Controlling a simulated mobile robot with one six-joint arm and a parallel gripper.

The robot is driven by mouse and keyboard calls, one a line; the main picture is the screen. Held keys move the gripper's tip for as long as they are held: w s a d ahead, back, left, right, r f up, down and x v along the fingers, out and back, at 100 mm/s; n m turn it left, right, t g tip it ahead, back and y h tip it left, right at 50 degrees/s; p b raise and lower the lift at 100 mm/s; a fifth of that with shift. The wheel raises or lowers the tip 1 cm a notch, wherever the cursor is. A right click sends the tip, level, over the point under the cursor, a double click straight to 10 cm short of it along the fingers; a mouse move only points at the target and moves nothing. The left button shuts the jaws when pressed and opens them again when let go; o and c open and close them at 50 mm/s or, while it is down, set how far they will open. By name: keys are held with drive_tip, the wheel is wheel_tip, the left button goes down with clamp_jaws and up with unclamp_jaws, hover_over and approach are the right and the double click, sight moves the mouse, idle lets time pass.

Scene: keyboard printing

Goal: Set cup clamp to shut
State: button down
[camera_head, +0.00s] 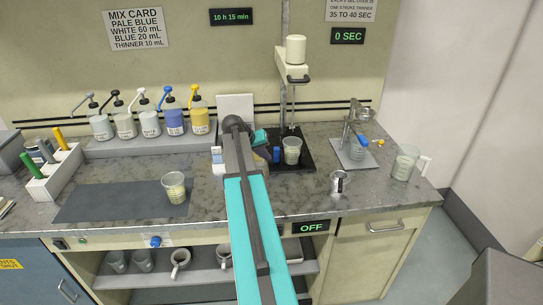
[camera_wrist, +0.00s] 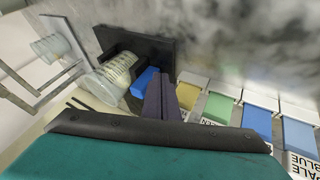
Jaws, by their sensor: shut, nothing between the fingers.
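A clear cup (camera_head: 292,150) with pale contents stands on the black base (camera_head: 302,164) of the stirrer stand. A small blue part (camera_head: 277,154) sits just left of the cup, apparently the cup clamp's handle. In the wrist view, the cup (camera_wrist: 112,74) is beside a dark block (camera_wrist: 122,60) and the blue part (camera_wrist: 144,82). I cannot tell whether the clamp is open or shut. My gripper (camera_wrist: 164,84) is shut and empty, its fingertips close to the blue part; contact is unclear. In the head view, my arm hides the fingers.
The stirrer head (camera_head: 292,66) hangs above the cup, its shaft reaching down. Several pump bottles (camera_head: 150,122) stand at the back left. A metal can (camera_head: 339,183) stands at the front right. Another cup (camera_head: 174,187) stands on the dark mat (camera_head: 110,203).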

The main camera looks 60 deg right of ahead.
drive_tip(key=b+v, duration=0.2)
drive_tip(key=v, duration=0.8)
drive_tip(key=shift+b, duration=0.3)
drive_tip(key=shift+r, duration=0.15)
